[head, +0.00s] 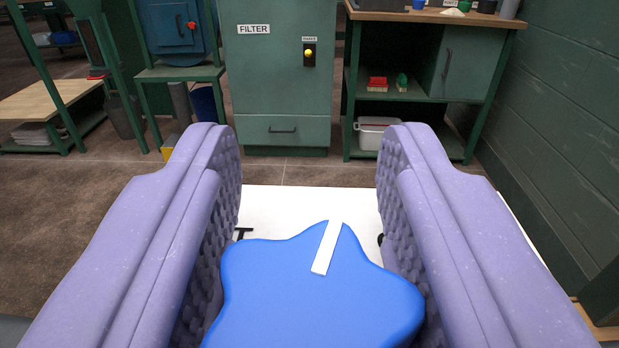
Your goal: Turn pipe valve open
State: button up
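A blue star-shaped valve knob (315,295) with rounded lobes sits low in the middle of the view. A white pointer strip (327,248) on it points away from me, tilted slightly right. A white panel (280,205) lies behind and below the knob. The two purple padded fingers of my gripper (308,175) stand wide apart, one on each side of the knob. The side lobes reach the pads in the picture, but I cannot tell whether they touch. A black mark like a letter T (243,233) shows at the knob's left. Another dark mark at the right is mostly hidden.
A green filter cabinet (280,80) stands beyond on the floor. A green workbench (440,60) with a white tub (372,131) is at right, beside a dark green wall (565,130). Green stands and a wooden-topped low table are at left. Brown floor lies between.

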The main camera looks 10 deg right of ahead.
jog(key=c, duration=0.4)
jog(key=shift+o, duration=0.2)
jog(key=shift+m+h, duration=0.3)
jog(key=shift+h, duration=0.2)
jog(key=m+g+h+p, duration=0.1)
jog(key=h, duration=0.1)
jog(key=shift+d+r+m+h, duration=0.1)
jog(key=shift+m+h, duration=0.2)
jog(key=shift+m, duration=0.1)
jog(key=shift+s+d+m+g+h+b, duration=0.15)
jog(key=shift+m+g+h+b, duration=0.2)
jog(key=shift+m+g+h, duration=0.6)
jog(key=shift+d+m+g+h+b, duration=0.15)
jog(key=shift+m+g+h+b, duration=0.2)
jog(key=shift+m+h, duration=0.7)
jog(key=shift+h, duration=0.5)
jog(key=o, duration=1)
jog(key=shift+c, duration=0.2)
